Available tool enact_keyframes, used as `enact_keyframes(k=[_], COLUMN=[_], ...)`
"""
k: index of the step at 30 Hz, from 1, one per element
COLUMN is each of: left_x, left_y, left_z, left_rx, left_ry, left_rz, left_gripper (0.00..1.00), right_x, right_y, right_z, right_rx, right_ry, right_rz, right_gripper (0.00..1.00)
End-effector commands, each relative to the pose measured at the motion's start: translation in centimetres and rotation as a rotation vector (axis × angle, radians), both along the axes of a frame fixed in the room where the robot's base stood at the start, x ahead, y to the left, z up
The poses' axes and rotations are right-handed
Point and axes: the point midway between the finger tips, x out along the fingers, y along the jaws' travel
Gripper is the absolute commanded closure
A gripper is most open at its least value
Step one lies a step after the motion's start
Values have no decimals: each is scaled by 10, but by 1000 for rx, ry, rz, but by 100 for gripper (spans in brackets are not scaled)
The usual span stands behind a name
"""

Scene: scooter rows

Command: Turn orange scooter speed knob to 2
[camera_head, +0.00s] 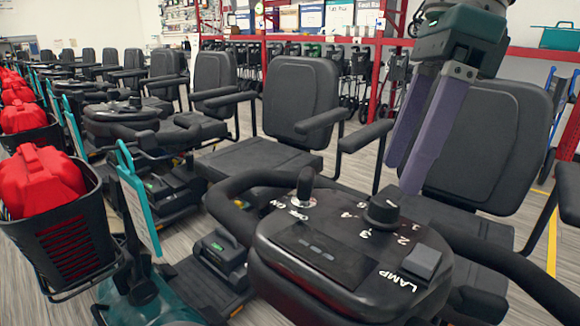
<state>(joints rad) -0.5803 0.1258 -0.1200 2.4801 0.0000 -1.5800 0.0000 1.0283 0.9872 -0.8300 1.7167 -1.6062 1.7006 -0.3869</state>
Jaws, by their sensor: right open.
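The black speed knob (381,211) stands upright on the black control panel (300,262) of the nearest scooter. White numbers 1 to 4 ring its near side, with 2 to its lower right. I cannot tell which number it points to. No orange body part of this scooter is in view. My right gripper (403,178) comes down from the top right, with a teal housing and two long purple-grey fingers. It is open and empty. Its fingertips are above the knob in the picture, apart from it. My left gripper is not in view.
The panel also has an ON/OFF switch (305,186) and a LAMP button (422,262). Black handlebars (235,192) curve around it. Black seats (300,98) stand behind.

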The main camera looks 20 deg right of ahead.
Motion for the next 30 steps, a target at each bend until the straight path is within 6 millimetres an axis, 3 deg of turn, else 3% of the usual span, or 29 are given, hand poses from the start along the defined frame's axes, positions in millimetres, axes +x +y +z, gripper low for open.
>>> enact_keyframes(k=[3, 9, 26, 29, 30], left_x=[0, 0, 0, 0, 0], left_y=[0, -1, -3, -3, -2], left_z=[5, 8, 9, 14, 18], left_rx=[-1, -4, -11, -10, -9], left_ry=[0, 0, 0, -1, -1], left_rz=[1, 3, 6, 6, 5], left_gripper=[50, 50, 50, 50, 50], right_x=[1, 0, -1, 0, 2], right_y=[-7, -14, -15, 1, 14], right_z=[26, 50, 54, 56, 58], right_rx=[0, 1, 2, 52, 99], right_ry=[-4, -3, 0, -10, -18], right_rz=[-2, -1, 1, 16, 26], right_gripper=[30, 30, 30, 30, 30])
